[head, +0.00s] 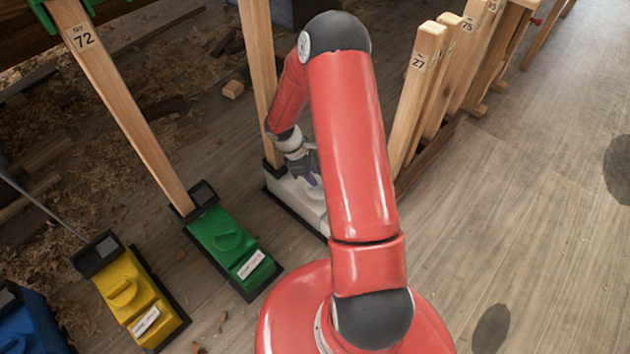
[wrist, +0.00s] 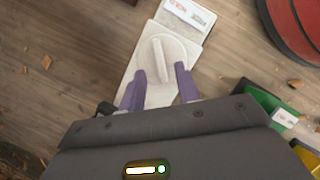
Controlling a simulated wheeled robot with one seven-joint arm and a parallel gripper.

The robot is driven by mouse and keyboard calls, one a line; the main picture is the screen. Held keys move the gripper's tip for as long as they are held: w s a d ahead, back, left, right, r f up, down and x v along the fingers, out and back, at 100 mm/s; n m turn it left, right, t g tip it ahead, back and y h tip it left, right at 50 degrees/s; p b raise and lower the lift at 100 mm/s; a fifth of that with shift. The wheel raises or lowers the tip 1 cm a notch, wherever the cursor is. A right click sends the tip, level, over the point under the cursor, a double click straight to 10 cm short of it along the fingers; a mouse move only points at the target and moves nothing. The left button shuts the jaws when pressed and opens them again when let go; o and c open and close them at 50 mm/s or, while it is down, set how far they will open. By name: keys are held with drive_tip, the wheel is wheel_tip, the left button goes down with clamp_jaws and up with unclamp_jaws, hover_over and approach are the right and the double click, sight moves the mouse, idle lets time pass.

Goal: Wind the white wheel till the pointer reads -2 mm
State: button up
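The white wheel (wrist: 168,62) is a round disc with a raised straight grip bar, on top of a white block (wrist: 193,50) in the wrist view. In the head view the white block (head: 287,190) stands at the foot of a wooden post, partly hidden behind my red arm. My gripper (wrist: 161,69) has two purple fingers, spread apart with a gap between them. The bar lies between and just beyond the fingertips; I cannot tell whether they touch the wheel. My gripper (head: 312,178) also shows over the block in the head view. I cannot make out a pointer or scale.
A green block (head: 228,238) and a yellow block (head: 128,290) with similar knobs stand to the left, a blue one (head: 25,325) at the corner. A post marked 72 (head: 120,105) rises from the green one. Numbered planks (head: 415,85) stand right of my arm.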

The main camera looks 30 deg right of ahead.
sight(319, 189)
drive_tip(key=shift+x, duration=1.95)
clamp_jaws()
